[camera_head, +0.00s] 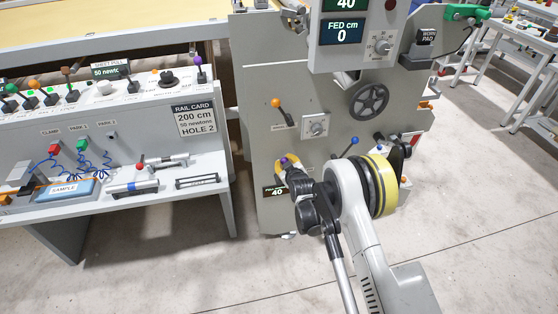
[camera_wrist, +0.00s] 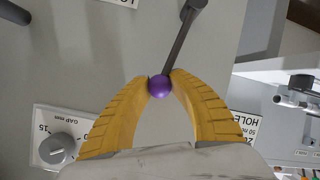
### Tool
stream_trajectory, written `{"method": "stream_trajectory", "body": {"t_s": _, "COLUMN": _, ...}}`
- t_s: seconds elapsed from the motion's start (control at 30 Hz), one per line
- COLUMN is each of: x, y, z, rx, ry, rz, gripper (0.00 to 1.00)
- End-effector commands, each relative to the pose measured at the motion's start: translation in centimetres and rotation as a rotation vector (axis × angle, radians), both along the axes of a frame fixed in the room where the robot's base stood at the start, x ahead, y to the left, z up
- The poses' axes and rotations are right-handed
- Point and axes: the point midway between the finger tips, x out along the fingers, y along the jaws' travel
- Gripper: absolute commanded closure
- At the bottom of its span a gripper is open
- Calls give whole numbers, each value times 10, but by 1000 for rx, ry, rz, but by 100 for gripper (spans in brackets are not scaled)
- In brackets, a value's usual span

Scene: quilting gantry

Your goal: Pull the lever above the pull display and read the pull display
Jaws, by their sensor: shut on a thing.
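The pull display (camera_head: 275,191) is a small dark panel low on the grey machine front; its number reads 40, and its small label is too blurred to read fully. Just above it, my gripper (camera_head: 285,162) is shut on the purple ball of a lever (camera_head: 283,160). In the wrist view, the yellow fingers of my gripper (camera_wrist: 160,79) close around the sides of the purple ball (camera_wrist: 160,88). The lever's dark rod (camera_wrist: 182,38) runs from the ball to the upper right. My gripper and arm hide most of this lever in the head view.
An orange-knobbed lever (camera_head: 276,104), a gap dial (camera_head: 316,126) and a blue-knobbed lever (camera_head: 354,141) are nearby on the machine. Another purple-knobbed lever (camera_head: 198,60) is on the left console, beside a rail card (camera_head: 194,120). Open floor (camera_head: 490,200) lies to the right.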

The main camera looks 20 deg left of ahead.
Motion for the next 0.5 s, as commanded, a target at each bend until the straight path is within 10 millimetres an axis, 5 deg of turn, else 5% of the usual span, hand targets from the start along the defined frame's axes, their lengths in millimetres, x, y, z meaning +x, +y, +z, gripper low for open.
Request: {"method": "stream_trajectory", "body": {"t_s": 0.5, "x": -24, "y": 35, "z": -2, "rx": -355, "ry": -216, "rz": 2, "gripper": 100}}
